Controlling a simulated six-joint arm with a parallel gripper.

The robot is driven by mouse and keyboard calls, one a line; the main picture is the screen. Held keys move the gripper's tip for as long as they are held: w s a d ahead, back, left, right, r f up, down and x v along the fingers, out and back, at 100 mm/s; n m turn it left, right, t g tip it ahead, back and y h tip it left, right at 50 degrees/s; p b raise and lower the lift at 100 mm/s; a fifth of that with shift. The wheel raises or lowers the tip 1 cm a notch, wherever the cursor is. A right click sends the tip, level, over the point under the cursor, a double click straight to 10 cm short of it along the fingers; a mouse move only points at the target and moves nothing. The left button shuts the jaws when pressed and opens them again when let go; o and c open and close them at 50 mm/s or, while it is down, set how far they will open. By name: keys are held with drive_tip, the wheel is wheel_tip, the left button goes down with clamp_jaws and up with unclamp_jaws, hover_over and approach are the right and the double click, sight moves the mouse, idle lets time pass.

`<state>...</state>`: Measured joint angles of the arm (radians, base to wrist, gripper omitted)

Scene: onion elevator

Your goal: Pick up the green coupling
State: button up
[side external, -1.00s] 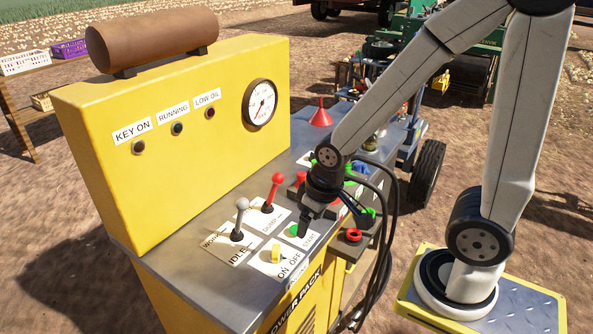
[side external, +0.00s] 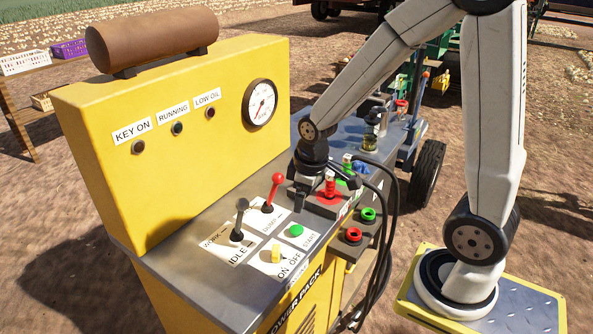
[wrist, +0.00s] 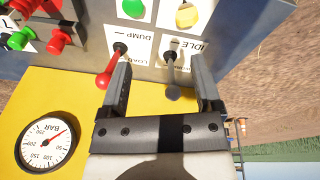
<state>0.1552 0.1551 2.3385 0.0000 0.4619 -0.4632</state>
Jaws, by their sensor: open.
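Green coupling parts sit at the panel's right end in the side external view: a green ring (side external: 368,214) on the side bracket, and green pieces (side external: 347,161) by the hoses, partly hidden. I cannot tell which one is the task's coupling. In the wrist view a green coupling (wrist: 18,40) shows at the upper left, well away from my fingers. My gripper (side external: 301,203) is over the panel, left of the red coupling (side external: 330,187). The wrist view shows my gripper (wrist: 158,75) open, with the grey-knobbed idle lever (wrist: 172,92) seen between its fingers and nothing held.
The red-knobbed dump lever (side external: 273,190) stands close to my gripper. A green start button (side external: 296,230) and a yellow switch (side external: 276,253) are at the front. A red ring (side external: 353,235) is on the bracket. Black hoses (side external: 385,240) hang beside it. The yellow gauge panel (side external: 190,130) rises behind.

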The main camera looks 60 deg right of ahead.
drive_tip(key=w+d+n, duration=0.4)
drive_tip(key=d, duration=0.3)
drive_tip(key=n+g, duration=0.2)
drive_tip(key=n, duration=0.8)
hover_over(347, 165)
drive_tip(key=d, duration=0.2)
drive_tip(key=f, duration=0.3)
drive_tip(key=shift+w+a+f, duration=0.15)
drive_tip(key=shift+w+f, duration=0.15)
drive_tip(key=shift+f, duration=0.1)
drive_tip(key=shift+a+f, duration=0.2)
drive_tip(key=shift+f, duration=3.7)
clamp_jaws()
